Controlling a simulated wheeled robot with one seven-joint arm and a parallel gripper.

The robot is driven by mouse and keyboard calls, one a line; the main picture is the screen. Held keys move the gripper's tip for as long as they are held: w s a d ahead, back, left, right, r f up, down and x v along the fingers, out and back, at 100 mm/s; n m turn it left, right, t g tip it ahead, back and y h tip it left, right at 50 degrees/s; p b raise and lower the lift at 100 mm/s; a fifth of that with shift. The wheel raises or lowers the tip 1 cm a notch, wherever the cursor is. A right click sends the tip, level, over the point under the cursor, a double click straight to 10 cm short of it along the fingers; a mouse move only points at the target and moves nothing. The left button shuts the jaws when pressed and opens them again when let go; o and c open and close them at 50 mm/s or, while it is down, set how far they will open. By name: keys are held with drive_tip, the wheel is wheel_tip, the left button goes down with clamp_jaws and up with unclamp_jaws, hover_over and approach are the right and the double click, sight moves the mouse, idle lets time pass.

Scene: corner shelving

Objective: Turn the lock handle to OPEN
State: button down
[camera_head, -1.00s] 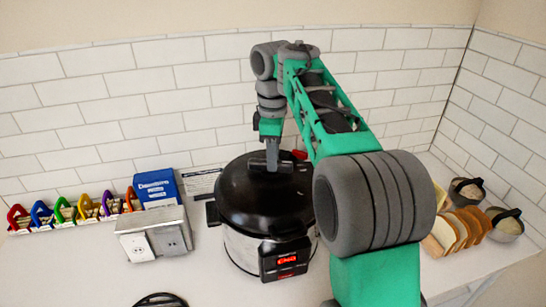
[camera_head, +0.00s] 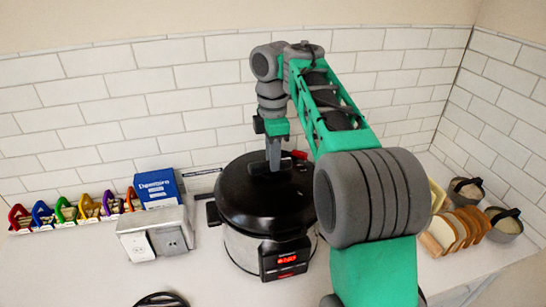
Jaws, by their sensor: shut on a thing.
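A pressure cooker (camera_head: 266,240) with a silver body and black lid (camera_head: 250,192) stands on the counter. A red display glows on its front. My gripper (camera_head: 273,165) points down onto the top of the lid and is shut on the lid's lock handle (camera_head: 258,167), a dark bar at the lid's centre. A small red part (camera_head: 299,155) shows at the far right of the lid. My arm passes in front of the cooker's right side. Any OPEN marking is too small to read.
Left of the cooker are a metal outlet box (camera_head: 155,234), a blue box (camera_head: 157,188) and a row of colourful holders (camera_head: 88,208). A black coil (camera_head: 161,300) lies at the front edge. Bread slices (camera_head: 456,230) and grey pots (camera_head: 504,224) stand at right.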

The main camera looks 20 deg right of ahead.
drive_tip(key=c, duration=1.2)
unclamp_jaws()
drive_tip(key=shift+c, duration=0.2)
drive_tip(key=shift+w+r+p, duration=0.1)
drive_tip(key=shift+r+p, duration=0.25)
drive_tip(key=shift+r, duration=0.35)
drive_tip(key=shift+r+p, duration=0.3)
drive_tip(key=shift+r, duration=2.75)
drive_tip(key=shift+d, duration=0.1)
